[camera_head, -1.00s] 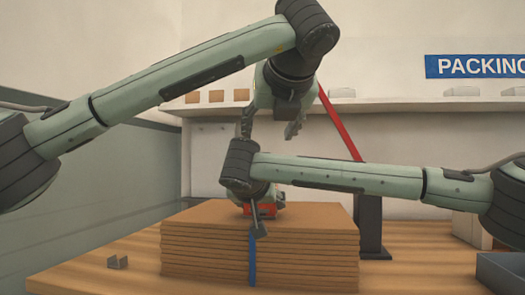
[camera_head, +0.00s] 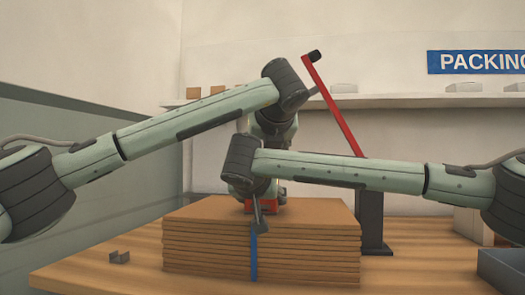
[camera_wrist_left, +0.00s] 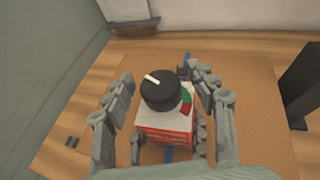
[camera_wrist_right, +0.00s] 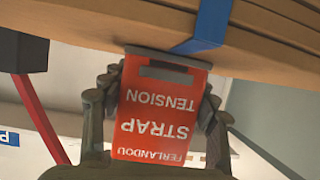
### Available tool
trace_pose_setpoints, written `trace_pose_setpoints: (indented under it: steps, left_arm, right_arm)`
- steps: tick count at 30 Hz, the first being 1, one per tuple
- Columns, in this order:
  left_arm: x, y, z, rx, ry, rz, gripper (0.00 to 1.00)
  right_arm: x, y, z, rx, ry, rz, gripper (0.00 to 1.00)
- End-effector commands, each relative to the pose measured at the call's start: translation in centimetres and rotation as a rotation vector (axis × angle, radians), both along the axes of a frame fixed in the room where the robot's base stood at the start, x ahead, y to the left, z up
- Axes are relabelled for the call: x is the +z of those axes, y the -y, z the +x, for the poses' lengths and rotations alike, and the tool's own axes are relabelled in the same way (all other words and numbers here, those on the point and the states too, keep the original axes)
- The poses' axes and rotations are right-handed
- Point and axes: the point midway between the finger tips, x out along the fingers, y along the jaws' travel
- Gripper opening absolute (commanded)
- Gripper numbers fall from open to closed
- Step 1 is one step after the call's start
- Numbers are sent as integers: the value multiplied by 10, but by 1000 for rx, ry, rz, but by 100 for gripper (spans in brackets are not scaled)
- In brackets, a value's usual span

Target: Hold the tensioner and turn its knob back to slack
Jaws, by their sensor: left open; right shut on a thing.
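The strap tensioner is a red box (camera_wrist_right: 165,115) lettered "STRAP TENSION", on top of a stack of flat brown boards (camera_head: 180,240). Its black round knob (camera_wrist_left: 160,95) has a white pointer mark toward the upper left in the left wrist view, beside a green and red scale (camera_wrist_left: 187,101). My right gripper (camera_wrist_right: 163,85) is shut on the tensioner's body, with fingers on both sides. My left gripper (camera_wrist_left: 162,78) is open above the tensioner, its fingers on either side of the knob with gaps showing. In the head view the arms hide most of it.
A blue strap (camera_head: 254,258) runs down the stack's front. A red lever (camera_head: 333,105) on a dark post (camera_head: 370,220) stands behind right. A small grey bracket (camera_head: 119,257) lies on the table (camera_head: 75,272) at left. A grey bin (camera_head: 502,270) is at the right edge.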

Motion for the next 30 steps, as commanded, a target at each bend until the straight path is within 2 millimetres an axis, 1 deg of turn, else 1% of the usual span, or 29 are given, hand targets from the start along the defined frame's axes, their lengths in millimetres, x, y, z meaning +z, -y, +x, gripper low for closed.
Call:
trace_pose_setpoints:
  steps: [2,12,14,23,30]
  left_arm:
    - [0,0,0,0,0,0,56]
    - [0,0,0,0,-1,0,14]
    - [0,0,0,0,-1,0,7]
    - [0,1,0,50,-2,-1,7]
    - [0,1,0,195,-1,-1,7]
  right_arm:
    - [3,0,0,0,6,1,0]
    - [3,0,0,0,6,1,0]
    - [3,0,0,0,6,1,0]
    - [3,0,0,0,6,1,0]
    - [4,0,0,1,6,2,0]
